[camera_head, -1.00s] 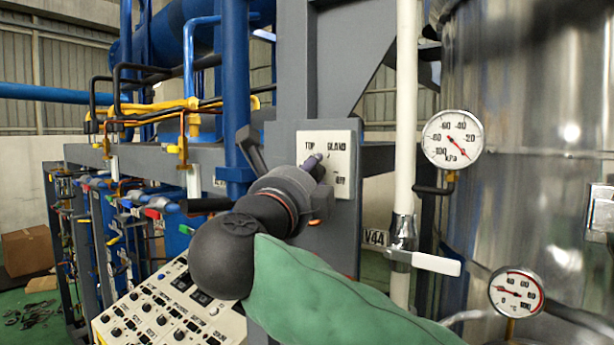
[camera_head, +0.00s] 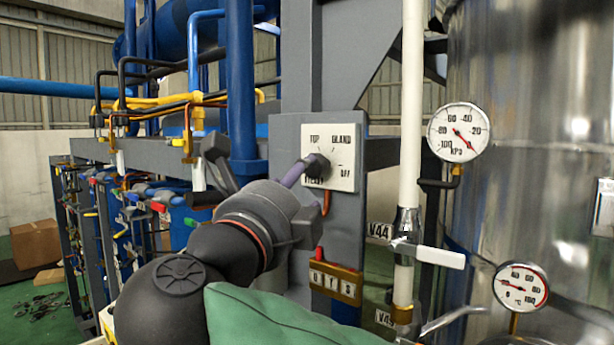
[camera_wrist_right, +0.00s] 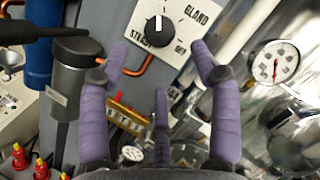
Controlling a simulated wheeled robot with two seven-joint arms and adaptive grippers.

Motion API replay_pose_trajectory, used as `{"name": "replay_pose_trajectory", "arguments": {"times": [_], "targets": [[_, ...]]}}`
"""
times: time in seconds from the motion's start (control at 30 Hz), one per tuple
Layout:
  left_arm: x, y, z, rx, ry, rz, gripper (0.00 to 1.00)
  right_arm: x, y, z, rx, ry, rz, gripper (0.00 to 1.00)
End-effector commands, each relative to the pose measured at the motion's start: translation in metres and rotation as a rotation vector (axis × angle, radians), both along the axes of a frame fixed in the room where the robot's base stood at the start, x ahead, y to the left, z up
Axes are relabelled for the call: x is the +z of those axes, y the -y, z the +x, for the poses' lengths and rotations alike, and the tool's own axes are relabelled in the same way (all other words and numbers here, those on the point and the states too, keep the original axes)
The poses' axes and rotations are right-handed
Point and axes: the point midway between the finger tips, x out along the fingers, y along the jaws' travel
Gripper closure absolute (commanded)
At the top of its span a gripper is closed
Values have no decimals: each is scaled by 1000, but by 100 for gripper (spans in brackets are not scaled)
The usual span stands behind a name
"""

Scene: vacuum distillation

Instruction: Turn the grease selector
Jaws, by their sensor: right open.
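The grease selector is a black knob (camera_head: 317,165) on a white plate (camera_head: 345,178) fixed to a grey column. The plate reads TOP, GLAND and OFF, with a lower-left label partly hidden. In the right wrist view the knob (camera_wrist_right: 159,30) has a white mark pointing up in the picture, away from OFF. My right gripper (camera_head: 298,178) is just left of and in front of the knob, a purple finger overlapping the plate's lower left. In the wrist view its purple fingers (camera_wrist_right: 158,62) are spread and empty, with the knob beyond them. My left gripper is not in view.
Right of the plate are a white pipe (camera_head: 412,110) with a white-handled valve (camera_head: 430,254), a pressure gauge (camera_head: 458,132) and a shiny vessel (camera_head: 540,90). A yellow counter box (camera_head: 335,282) sits below the plate. A dark grey cylinder (camera_wrist_right: 75,85) stands left of my fingers.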

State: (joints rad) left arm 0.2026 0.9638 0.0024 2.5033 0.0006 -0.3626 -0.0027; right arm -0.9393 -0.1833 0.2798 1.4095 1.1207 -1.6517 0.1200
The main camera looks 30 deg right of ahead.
Motion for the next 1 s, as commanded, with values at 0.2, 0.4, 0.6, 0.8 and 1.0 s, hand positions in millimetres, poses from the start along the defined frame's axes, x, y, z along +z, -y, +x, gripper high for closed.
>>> {"name": "replay_pose_trajectory", "arguments": {"times": [0.2, 0.4, 0.6, 0.8, 1.0], "targets": [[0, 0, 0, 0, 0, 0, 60, -6, -22, -20, 2, 0, 1, 37], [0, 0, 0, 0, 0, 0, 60, -8, -28, -26, -1, 0, 0, 37], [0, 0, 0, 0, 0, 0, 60, -8, -28, -26, -1, 0, 0, 37], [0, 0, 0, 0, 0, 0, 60, -8, -28, -26, -1, 0, 0, 37], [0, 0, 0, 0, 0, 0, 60, -8, -28, -26, -1, 0, 0, 37]]}}
